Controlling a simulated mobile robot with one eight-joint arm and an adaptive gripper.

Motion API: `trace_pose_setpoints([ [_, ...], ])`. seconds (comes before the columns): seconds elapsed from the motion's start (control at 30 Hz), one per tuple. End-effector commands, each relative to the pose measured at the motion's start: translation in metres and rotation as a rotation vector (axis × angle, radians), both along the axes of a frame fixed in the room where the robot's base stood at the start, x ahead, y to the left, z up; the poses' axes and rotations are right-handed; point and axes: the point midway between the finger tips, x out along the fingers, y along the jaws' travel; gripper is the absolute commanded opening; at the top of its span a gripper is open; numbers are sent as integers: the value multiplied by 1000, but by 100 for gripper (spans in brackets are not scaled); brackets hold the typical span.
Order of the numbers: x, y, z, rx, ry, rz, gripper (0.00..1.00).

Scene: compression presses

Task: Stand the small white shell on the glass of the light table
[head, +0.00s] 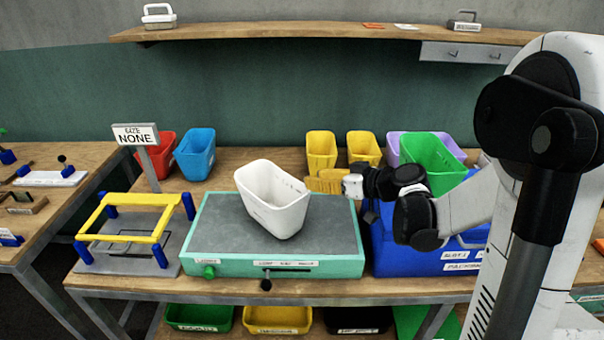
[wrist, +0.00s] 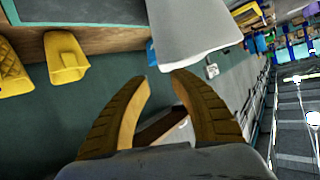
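The small white shell (head: 272,200) is an open, tapered white bin. It is upright, mouth up and turned at an angle, over the dark grey top of the teal-framed light table (head: 215,240); I cannot tell whether its base fully touches. My gripper (head: 312,183) is just right of the shell, its yellow fingers pointing left toward it. In the wrist view my gripper (wrist: 161,78) has its fingers spread. The shell's pale wall (wrist: 190,30) lies just beyond the fingertips, with no clear grip on it. Contact is hard to see.
A blue box (head: 400,255) stands directly right of the light table, under my arm. A yellow frame press (head: 128,235) stands to the left. Red, blue (head: 196,155), yellow (head: 321,150) and green bins line the back. A shelf (head: 320,31) runs above.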

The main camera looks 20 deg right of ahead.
Motion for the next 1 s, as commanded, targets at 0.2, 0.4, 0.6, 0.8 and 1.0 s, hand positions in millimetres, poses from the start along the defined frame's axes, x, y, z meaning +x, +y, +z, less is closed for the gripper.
trace_pose_setpoints([
  [0.2, -18, -4, 9, -2, 18, -1, 27],
  [0.4, -60, 36, 16, -39, 205, -35, 27],
  [0.6, -144, 69, 18, -140, 429, -169, 27],
  [0.8, -218, 66, 16, -239, 513, -339, 27],
  [1.0, -250, 55, 14, -283, 514, -441, 27],
])
